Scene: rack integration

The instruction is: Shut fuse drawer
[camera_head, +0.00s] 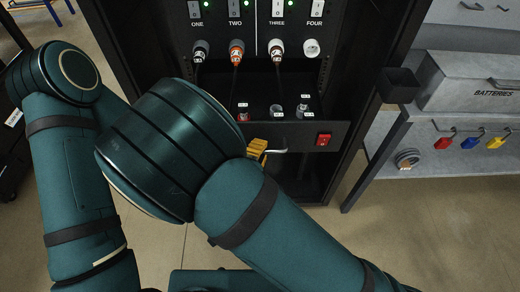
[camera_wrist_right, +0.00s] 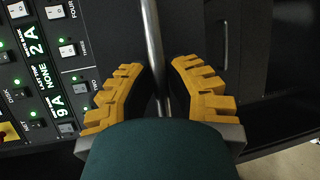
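The fuse drawer (camera_head: 345,130) is a black drawer low in the rack, pulled out so its inside shows from above. Several labelled fuse holders stand in it, one of them red (camera_head: 243,116). Its front carries a metal bar handle (camera_head: 279,151), partly hidden by my right arm. My right gripper (camera_head: 259,150) has yellow fingers at the handle, mostly hidden behind the arm. In the right wrist view, the right gripper (camera_wrist_right: 157,75) has its fingers apart on either side of the metal bar (camera_wrist_right: 152,35). My left gripper does not show.
A red switch (camera_head: 323,139) sits on the drawer front. Several cables with plugs (camera_head: 236,52) hang above the drawer. A grey bench (camera_head: 450,140) with a batteries box (camera_head: 480,85) and a small black bin (camera_head: 399,85) stands to the right.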

